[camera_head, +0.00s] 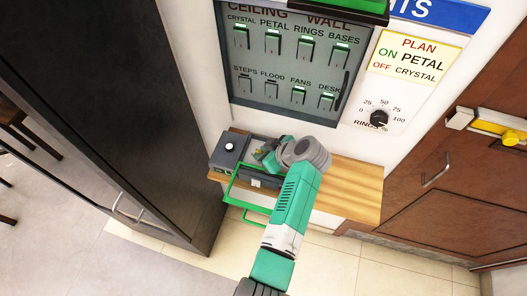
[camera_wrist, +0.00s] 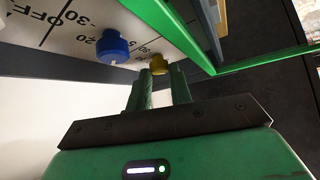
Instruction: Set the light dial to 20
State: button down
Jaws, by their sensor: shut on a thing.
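A black wall dial (camera_head: 378,118) marked 0 to 100 and RINGS % is apart from my gripper. Its exact setting is too small to read.
A green rail frame (camera_head: 240,203) stands at the box's front. A switch panel (camera_head: 290,70) with several labelled switches hangs above the wooden shelf (camera_head: 352,190). A dark cabinet (camera_head: 115,110) is at left and a brown door (camera_head: 450,180) at right. The shelf's right part is clear.

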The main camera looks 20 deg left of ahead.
jog(key=shift+s, duration=0.1)
jog(key=m+t+p, duration=0.1)
jog(key=m+t+h+p, duration=0.1)
jog(key=m+p, duration=0.1)
jog(key=shift+s+a+r, duration=0.1)
jog(key=shift+s+r, duration=0.05)
jog(key=shift+s, duration=0.1)
jog(key=m+p, duration=0.1)
jog(key=m+t+h, duration=0.1)
jog(key=m+t+h+p, duration=0.1)
jog(key=shift+s+a+r+m+p, duration=0.1)
jog(key=shift+s+a+m+p, duration=0.05)
jog(key=shift+a+m+p, duration=0.15)
jog(key=m+h+p, duration=0.1)
jog(key=m+t+h+p, duration=0.1)
jog(key=m, duration=0.1)
jog(key=shift+s+a, duration=0.1)
jog(key=shift+a, duration=0.1)
jog(key=shift+a+f+m+t+h+p, duration=0.1)
jog(key=shift+m+t+h+p, duration=0.1)
jog(key=shift+m+h, duration=0.2)
jog(key=shift+f+m+t+h+p, duration=0.1)
jog(key=shift+m+t+h, duration=0.15)
jog(key=shift+m, duration=0.25)
jog(key=shift+m+h, duration=0.25)
jog(key=shift+m, duration=0.05)
jog(key=c, duration=1.3)
grip_release()
jog(key=shift+o, duration=0.2)
